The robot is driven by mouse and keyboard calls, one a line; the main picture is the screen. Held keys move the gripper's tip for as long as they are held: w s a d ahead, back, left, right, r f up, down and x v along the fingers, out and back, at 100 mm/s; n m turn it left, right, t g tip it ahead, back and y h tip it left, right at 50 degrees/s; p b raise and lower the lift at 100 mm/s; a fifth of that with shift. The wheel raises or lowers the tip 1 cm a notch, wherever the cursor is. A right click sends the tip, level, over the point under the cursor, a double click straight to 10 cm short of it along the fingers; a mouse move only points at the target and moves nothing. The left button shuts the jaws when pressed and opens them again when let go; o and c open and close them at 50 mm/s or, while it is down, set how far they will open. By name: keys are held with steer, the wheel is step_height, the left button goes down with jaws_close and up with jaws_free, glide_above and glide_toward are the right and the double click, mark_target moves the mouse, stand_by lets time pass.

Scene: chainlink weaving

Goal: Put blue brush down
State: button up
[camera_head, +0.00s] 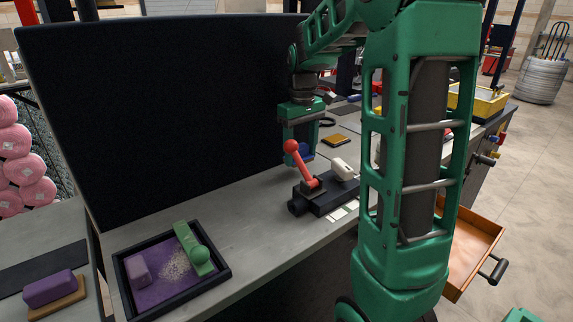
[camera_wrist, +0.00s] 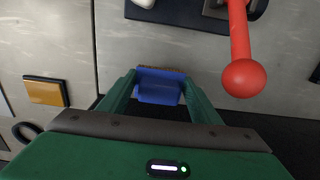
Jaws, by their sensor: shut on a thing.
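The blue brush (camera_wrist: 160,86) is between the fingertips of my gripper (camera_wrist: 158,80) in the wrist view, and a strip of brown bristles shows at its far edge. My gripper is shut on it. In the head view my gripper (camera_head: 302,140) hangs over the grey bench behind the red-knobbed lever, and only a bit of the blue brush (camera_head: 306,151) shows past the fingers. I cannot tell whether the brush touches the bench.
A red lever (camera_head: 304,167) on a black base stands close to my gripper; its red ball (camera_wrist: 244,78) is at right in the wrist view. A yellow pad (camera_wrist: 44,92) lies left. A black tray (camera_head: 225,272) holds purple and green blocks. An orange drawer (camera_head: 474,250) is open.

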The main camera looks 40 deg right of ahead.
steer(key=shift+w+a, duration=0.3)
steer(key=shift+a, duration=0.3)
steer(key=shift+w+a, duration=0.25)
steer(key=shift+a, duration=0.35)
step_height(320, 180, down, 4)
steer(key=shift+w+a+r, duration=0.1)
steer(key=shift+a+r, duration=0.05)
steer(key=shift+r, duration=0.05)
steer(key=o, duration=1.2)
step_height(320, 180, up, 12)
steer(key=shift+r, duration=0.1)
